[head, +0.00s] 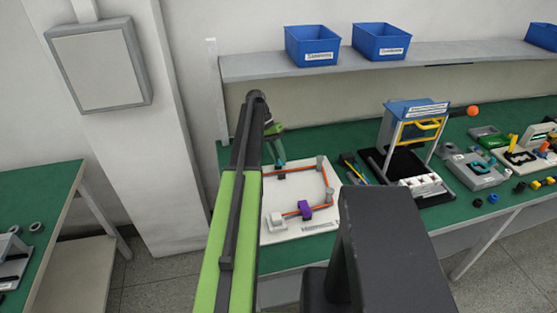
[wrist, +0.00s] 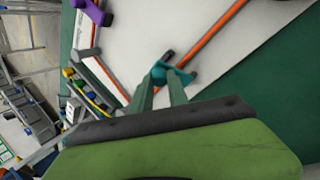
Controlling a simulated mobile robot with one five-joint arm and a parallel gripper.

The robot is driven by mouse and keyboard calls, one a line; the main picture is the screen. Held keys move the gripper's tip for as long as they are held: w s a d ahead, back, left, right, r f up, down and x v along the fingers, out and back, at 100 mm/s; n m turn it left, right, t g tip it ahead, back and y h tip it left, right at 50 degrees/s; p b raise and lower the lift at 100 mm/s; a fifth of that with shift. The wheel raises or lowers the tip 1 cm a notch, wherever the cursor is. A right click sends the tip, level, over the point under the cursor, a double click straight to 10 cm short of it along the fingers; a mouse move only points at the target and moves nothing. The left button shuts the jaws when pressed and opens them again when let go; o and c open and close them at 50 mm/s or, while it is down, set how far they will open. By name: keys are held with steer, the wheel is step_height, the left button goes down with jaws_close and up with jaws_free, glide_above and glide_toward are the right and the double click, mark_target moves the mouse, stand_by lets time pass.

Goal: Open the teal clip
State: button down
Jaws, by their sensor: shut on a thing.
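The teal clip (wrist: 159,73) shows between my fingertips in the wrist view, by an orange cable on a white board (wrist: 130,40). My gripper (wrist: 162,79) is shut on it. My fingers hide part of the clip, and I cannot tell whether it is open. In the head view my gripper (head: 280,161) is at the far left part of the board (head: 285,232), and the clip cannot be told apart from the fingers. The orange cable (head: 327,178) runs around posts on the board. A purple clip (head: 305,210) sits on the cable's near run.
A black-based stand with a blue top (head: 416,108) is right of the board, with slim tools (head: 352,166) between them. Fixtures and small parts (head: 478,170) fill the bench further right. Blue bins (head: 312,45) stand on the shelf above. Bare green bench shows behind the board.

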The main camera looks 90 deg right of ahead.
steer(key=shift+w+d+y+b, duration=0.2)
steer(key=shift+d+y+b, duration=0.1)
steer(key=shift+d+y, duration=0.25)
steer(key=shift+r, duration=0.15)
